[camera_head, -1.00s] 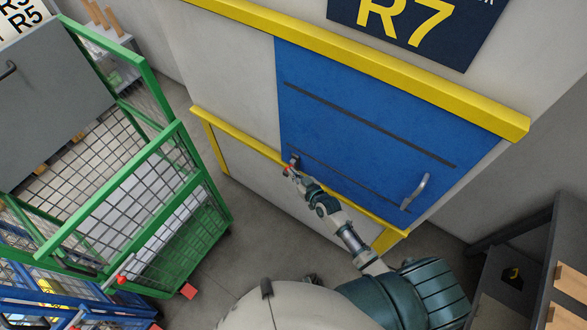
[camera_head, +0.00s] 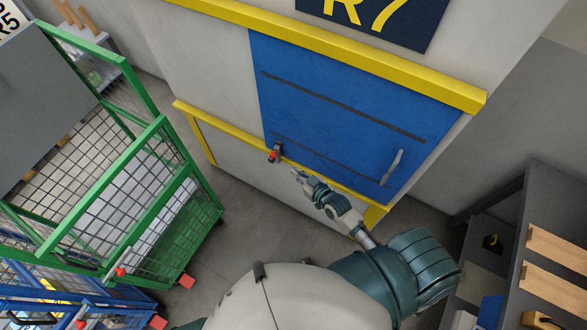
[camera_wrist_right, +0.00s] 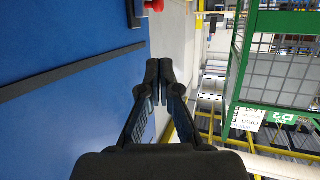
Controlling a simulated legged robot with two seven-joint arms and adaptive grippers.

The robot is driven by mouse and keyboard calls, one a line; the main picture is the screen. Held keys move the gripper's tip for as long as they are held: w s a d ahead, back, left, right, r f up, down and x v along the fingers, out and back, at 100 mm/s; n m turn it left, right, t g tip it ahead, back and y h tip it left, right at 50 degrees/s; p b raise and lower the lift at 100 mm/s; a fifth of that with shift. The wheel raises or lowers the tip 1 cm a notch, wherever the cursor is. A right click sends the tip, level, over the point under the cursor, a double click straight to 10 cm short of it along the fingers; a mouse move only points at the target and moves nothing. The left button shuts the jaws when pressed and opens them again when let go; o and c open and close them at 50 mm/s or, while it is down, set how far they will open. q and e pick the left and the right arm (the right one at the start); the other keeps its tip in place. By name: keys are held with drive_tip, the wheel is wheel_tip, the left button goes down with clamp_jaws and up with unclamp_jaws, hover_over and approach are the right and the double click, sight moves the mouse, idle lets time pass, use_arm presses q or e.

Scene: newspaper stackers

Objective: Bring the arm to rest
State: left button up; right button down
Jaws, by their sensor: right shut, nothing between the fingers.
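My right gripper (camera_head: 296,174) is in front of the lower edge of the blue door (camera_head: 340,110), below and right of a red-tipped latch (camera_head: 274,154). It is apart from the latch and holds nothing. In the right wrist view the two dark fingers (camera_wrist_right: 166,80) are together, with the blue door (camera_wrist_right: 60,60) on the left and the red latch tip (camera_wrist_right: 154,5) at the top edge. My left gripper is not in view.
A green mesh cart (camera_head: 150,195) stands at the left, with a blue cart (camera_head: 70,300) below it. A grey shelf unit (camera_head: 505,215) with wooden boards is at the right. The door has a grey handle (camera_head: 392,168). Grey floor (camera_head: 235,215) lies clear between cart and cabinet.

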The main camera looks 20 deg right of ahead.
drive_tip(key=shift+d+f, duration=0.1)
drive_tip(key=shift+f, duration=0.05)
idle(0.3)
drive_tip(key=s+d+f+g+h, duration=0.1)
drive_tip(key=s+f+g, duration=0.1)
drive_tip(key=s+f, duration=0.5)
drive_tip(key=s+d+f+m+g+h, duration=0.1)
drive_tip(key=s+d+f+g, duration=0.1)
drive_tip(key=f, duration=1)
drive_tip(key=s+d+f+g+h, duration=0.1)
drive_tip(key=s+f+g, duration=0.1)
drive_tip(key=s+f, duration=0.5)
drive_tip(key=s+f+g, duration=0.2)
drive_tip(key=s+f, duration=0.3)
drive_tip(key=s, duration=0.3)
drive_tip(key=s+f+g+h, duration=0.1)
drive_tip(key=s+f+g, duration=0.1)
drive_tip(key=s+f, duration=0.4)
drive_tip(key=s+f+g, duration=0.3)
drive_tip(key=s+f, duration=0.2)
drive_tip(key=s, duration=0.6)
drive_tip(key=shift+s+a+f, duration=0.2)
drive_tip(key=shift+s+a, duration=0.05)
drive_tip(key=shift+s, duration=0.15)
